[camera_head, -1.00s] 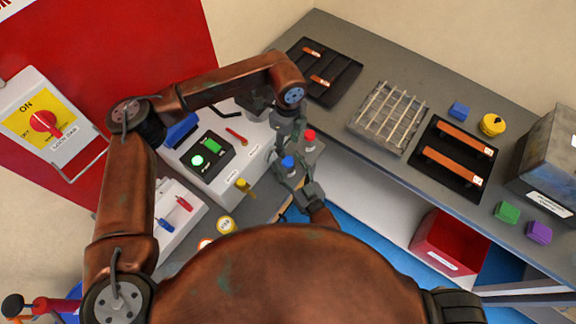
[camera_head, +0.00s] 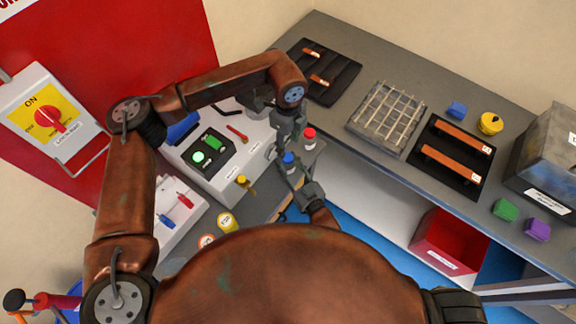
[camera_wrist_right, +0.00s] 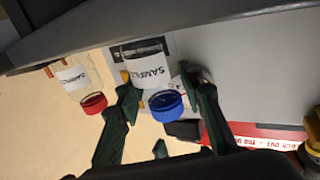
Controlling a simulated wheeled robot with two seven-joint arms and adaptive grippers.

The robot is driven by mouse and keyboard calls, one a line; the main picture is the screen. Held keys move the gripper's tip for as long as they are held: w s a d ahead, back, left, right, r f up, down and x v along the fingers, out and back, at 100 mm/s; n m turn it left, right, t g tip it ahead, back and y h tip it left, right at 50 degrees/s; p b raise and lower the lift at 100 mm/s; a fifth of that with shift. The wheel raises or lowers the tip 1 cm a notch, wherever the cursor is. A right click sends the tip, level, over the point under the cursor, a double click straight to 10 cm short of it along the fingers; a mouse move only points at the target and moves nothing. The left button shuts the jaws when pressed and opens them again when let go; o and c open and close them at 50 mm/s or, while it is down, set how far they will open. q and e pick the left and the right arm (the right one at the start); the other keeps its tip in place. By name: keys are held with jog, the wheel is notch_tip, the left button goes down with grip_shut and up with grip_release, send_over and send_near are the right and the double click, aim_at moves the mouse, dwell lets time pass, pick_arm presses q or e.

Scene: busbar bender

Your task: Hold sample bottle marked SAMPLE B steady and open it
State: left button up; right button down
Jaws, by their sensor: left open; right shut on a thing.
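A bottle with a blue cap (camera_head: 288,158) stands at the bench edge. In the right wrist view this bottle (camera_wrist_right: 148,62) is clear, with a white label reading SAMPLE; I cannot read its letter. My right gripper (camera_head: 290,172) is shut on it, with fingers on both sides in the right wrist view (camera_wrist_right: 160,92). A second clear bottle with a red cap (camera_head: 309,133) stands beside it, apart from the fingers; it also shows in the right wrist view (camera_wrist_right: 92,101). My left gripper (camera_head: 287,132) is open, pointing down just above the blue cap; its fingertips are partly hidden.
A control box with green buttons (camera_head: 205,152) stands left of the bottles, with a yellow-topped part (camera_head: 243,181) in front. A wire rack (camera_head: 388,115) and black trays (camera_head: 455,155) lie on the grey bench to the right. A red bin (camera_head: 445,242) is below.

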aim_at(287, 157)
pick_arm(q)
jog(key=shift+c, duration=1.1)
jog(key=m, duration=0.3)
jog(key=shift+m, duration=0.4)
jog(key=m, duration=0.3)
jog(key=shift+m, duration=0.4)
jog(key=m, duration=1.1)
jog(key=shift+m, duration=0.4)
jog(key=m, duration=0.9)
jog(key=shift+m, duration=0.4)
jog(key=m, duration=0.5)
jog(key=shift+w+m, duration=0.1)
jog(key=shift+m, duration=0.3)
jog(key=m, duration=1.1)
jog(key=shift+m, duration=0.4)
jog(key=m, duration=0.6)
jog(key=shift+m, duration=0.3)
jog(key=shift+f+m, duration=0.3)
notch_tip(287, 157, down, 7)
jog(key=shift+a+f, duration=0.1)
jog(key=shift+f, duration=0.1)
